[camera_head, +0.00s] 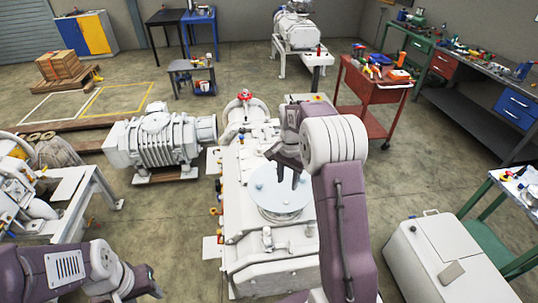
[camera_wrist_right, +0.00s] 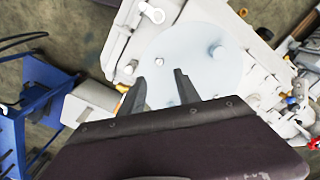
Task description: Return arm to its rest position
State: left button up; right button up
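My right arm reaches over the white vacuum pump (camera_head: 240,240), with its gripper (camera_head: 287,181) above the round pale flange plate (camera_head: 268,203). In the right wrist view the two dark fingers of this gripper (camera_wrist_right: 160,88) are spread, with only the plate visible between them. The plate (camera_wrist_right: 195,45) shows there with a few bolts or studs on it, one of them a raised stud (camera_wrist_right: 217,52). My left gripper (camera_head: 150,283) is low at the bottom left, away from the pump; its fingers are too small and dark to judge.
A white box-like cabinet (camera_head: 435,255) stands to the right of the pump. A red tool cart (camera_head: 375,90) is behind it at right. Another grey pump (camera_head: 160,143) sits at the left. Open floor lies beyond the pumps. A blue frame (camera_wrist_right: 35,105) shows in the right wrist view.

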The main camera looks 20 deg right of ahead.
jog(key=s+a+n+b, duration=0.2)
jog(key=s+a+b, duration=0.25)
jog(key=a, duration=0.35)
jog(key=s+a+f+n, duration=0.1)
jog(key=s+f+n, duration=0.3)
jog(key=s, duration=0.3)
jog(key=s+a+f+n+t+b, duration=0.1)
jog(key=s+a+f+n, duration=0.1)
jog(key=s+f+n, duration=0.2)
jog(key=s+n, duration=0.1)
jog(key=s, duration=0.2)
jog(key=shift+s+f, duration=0.1)
jog(key=shift+s, duration=0.1)
